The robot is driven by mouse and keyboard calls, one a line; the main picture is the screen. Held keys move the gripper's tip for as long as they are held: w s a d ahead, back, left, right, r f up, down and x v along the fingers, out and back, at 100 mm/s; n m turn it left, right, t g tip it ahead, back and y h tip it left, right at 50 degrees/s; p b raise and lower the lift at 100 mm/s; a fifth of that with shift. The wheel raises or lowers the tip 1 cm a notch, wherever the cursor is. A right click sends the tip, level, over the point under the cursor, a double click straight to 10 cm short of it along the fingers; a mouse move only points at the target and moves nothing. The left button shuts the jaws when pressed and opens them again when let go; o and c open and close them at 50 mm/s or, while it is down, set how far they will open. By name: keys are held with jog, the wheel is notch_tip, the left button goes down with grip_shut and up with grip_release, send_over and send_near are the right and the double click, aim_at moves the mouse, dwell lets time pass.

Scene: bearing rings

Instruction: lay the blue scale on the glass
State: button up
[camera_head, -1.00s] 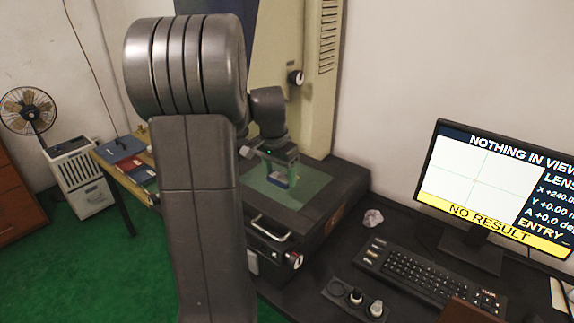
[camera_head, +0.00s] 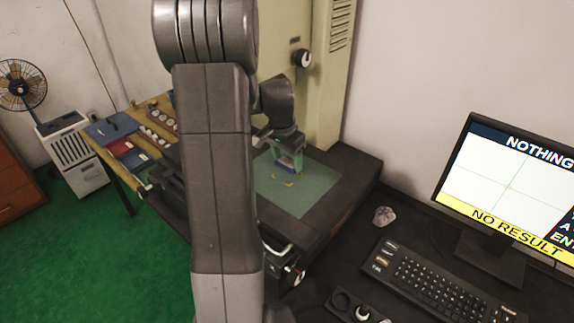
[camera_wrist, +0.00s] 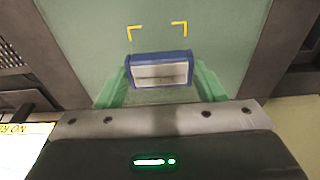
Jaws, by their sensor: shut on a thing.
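The blue scale (camera_wrist: 161,71) is a small blue-framed block with a pale, marked face in the wrist view. My gripper (camera_wrist: 157,84) has green fingers shut on its two sides. In the head view my gripper (camera_head: 288,164) is low over the glass (camera_head: 305,196), a green pane in a dark stage, with the blue scale (camera_head: 288,168) between its fingers. I cannot tell whether the scale touches the glass (camera_wrist: 90,35). Yellow corner marks on the glass lie just beyond the scale in the wrist view.
A monitor (camera_head: 510,185) reading "NO RESULT" and a keyboard (camera_head: 440,280) stand right of the stage. A crumpled ball (camera_head: 384,216) lies near the stage's right edge. A side table (camera_head: 115,135) with cases and small round parts stands left. A beige column rises behind the stage.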

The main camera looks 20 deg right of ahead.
aim_at(286, 163)
jog(key=shift+f, duration=1.5)
jog(key=shift+f, duration=0.25)
jog(key=o, duration=1)
jog(key=shift+r, duration=0.1)
jog(key=r, duration=0.4)
jog(key=a+r, duration=0.1)
jog(key=r, duration=0.3)
jog(key=s+r, duration=0.1)
jog(key=r, duration=0.3)
jog(key=shift+a+r+b, duration=0.1)
jog(key=shift+a+b, duration=0.2)
jog(key=shift+b, duration=0.1)
